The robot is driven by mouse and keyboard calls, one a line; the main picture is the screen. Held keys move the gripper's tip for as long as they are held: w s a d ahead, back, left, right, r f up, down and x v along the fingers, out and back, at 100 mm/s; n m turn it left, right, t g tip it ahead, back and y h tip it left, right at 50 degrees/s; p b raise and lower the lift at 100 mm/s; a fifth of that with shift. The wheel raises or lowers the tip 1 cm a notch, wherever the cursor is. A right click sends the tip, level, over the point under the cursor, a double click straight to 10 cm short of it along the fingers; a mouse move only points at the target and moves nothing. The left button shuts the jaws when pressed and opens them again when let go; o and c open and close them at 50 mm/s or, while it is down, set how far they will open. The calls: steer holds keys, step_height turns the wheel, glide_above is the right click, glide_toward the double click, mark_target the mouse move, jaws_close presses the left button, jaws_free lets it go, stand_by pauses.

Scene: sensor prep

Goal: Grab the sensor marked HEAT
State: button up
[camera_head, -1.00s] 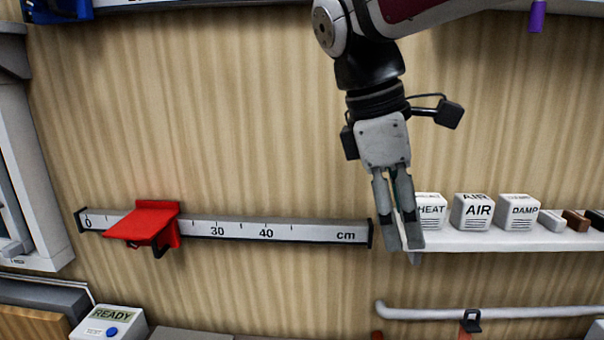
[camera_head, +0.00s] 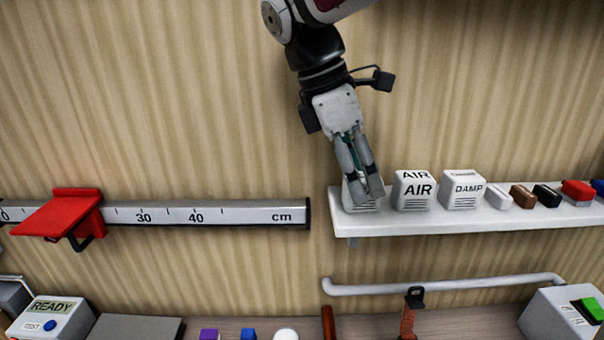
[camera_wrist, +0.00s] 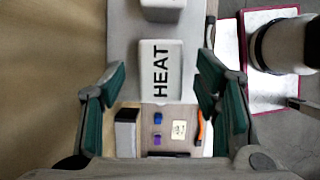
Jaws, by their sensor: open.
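The HEAT sensor (camera_wrist: 161,70) is a white block with black lettering, seen between my open fingers in the wrist view, a little beyond the fingertips. In the head view the HEAT sensor (camera_head: 358,201) stands at the left end of the white shelf (camera_head: 440,223), and my fingers hide most of its face and its label. My gripper (camera_head: 367,199) is in front of it with its fingers pointing down; it also shows in the wrist view (camera_wrist: 162,90), with green pads on both sides and a gap to the block. Whether a finger touches the block cannot be told.
The AIR sensor (camera_head: 413,191) and DAMP sensor (camera_head: 462,190) stand close to the right on the shelf, followed by several small coloured blocks. A ruler rail (camera_head: 240,213) with a red slider (camera_head: 62,214) is on the wall at left. A white bar (camera_head: 450,284) runs below the shelf.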

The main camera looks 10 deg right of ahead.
steer(key=shift+x, duration=1.15)
steer(key=c, duration=1.3)
steer(key=shift+o, duration=0.2)
